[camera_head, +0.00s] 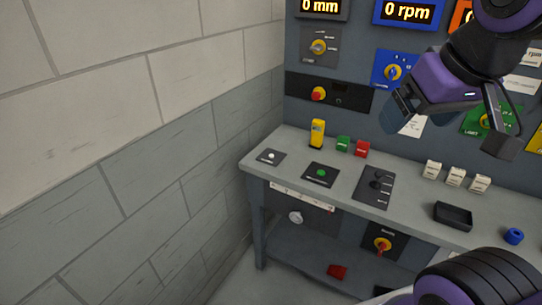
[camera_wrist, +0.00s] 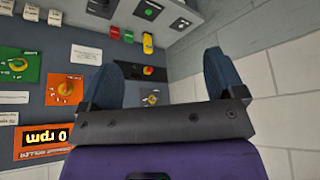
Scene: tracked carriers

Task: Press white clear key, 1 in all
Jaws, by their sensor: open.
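A white round key (camera_head: 270,156) sits on a small dark plate at the left end of the bench top. It also shows small in the wrist view, on a plate (camera_wrist: 182,24) at the top. My gripper (camera_head: 440,128) is raised at the upper right in the head view, in front of the wall panel. In the wrist view its two dark blue fingers (camera_wrist: 168,78) stand wide apart with nothing between them. The gripper is well away from the white key.
A green button (camera_head: 321,173) and a lever plate (camera_head: 375,186) sit right of the white key. A yellow block (camera_head: 317,133), green block (camera_head: 343,143) and red block (camera_head: 361,149) stand behind. A brick wall (camera_head: 120,150) bounds the left. A black tray (camera_head: 453,215) lies right.

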